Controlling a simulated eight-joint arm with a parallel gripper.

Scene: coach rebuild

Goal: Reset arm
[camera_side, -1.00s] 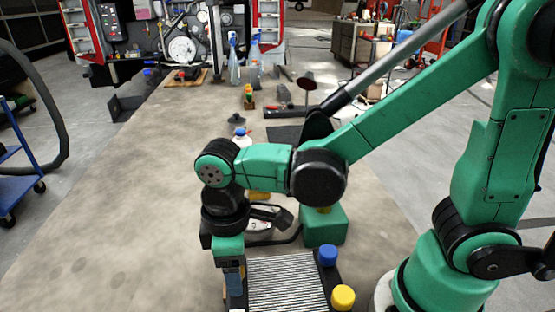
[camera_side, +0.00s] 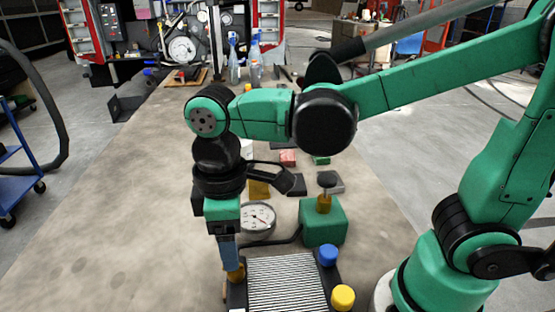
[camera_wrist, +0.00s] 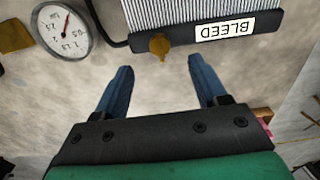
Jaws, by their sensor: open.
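My gripper (camera_side: 229,262) hangs pointing down over the near part of the bench in the side view. In the wrist view its two blue fingers (camera_wrist: 160,70) are apart with nothing between them. A gold knob (camera_wrist: 160,46) sits on the black edge of a ribbed unit (camera_wrist: 202,12), just beyond the fingertips. In the side view the knob (camera_side: 236,273) shows right by the fingertips; I cannot tell whether they touch. A "BLEED" label (camera_wrist: 225,27) appears upside down beside it.
A round gauge (camera_side: 258,217) lies behind the ribbed unit, beside a green block (camera_side: 323,222) with a black-topped fitting. Blue (camera_side: 328,254) and yellow (camera_side: 342,297) caps stand at the unit's right. Spray bottles (camera_side: 234,62) stand far back. The bench's left side is clear.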

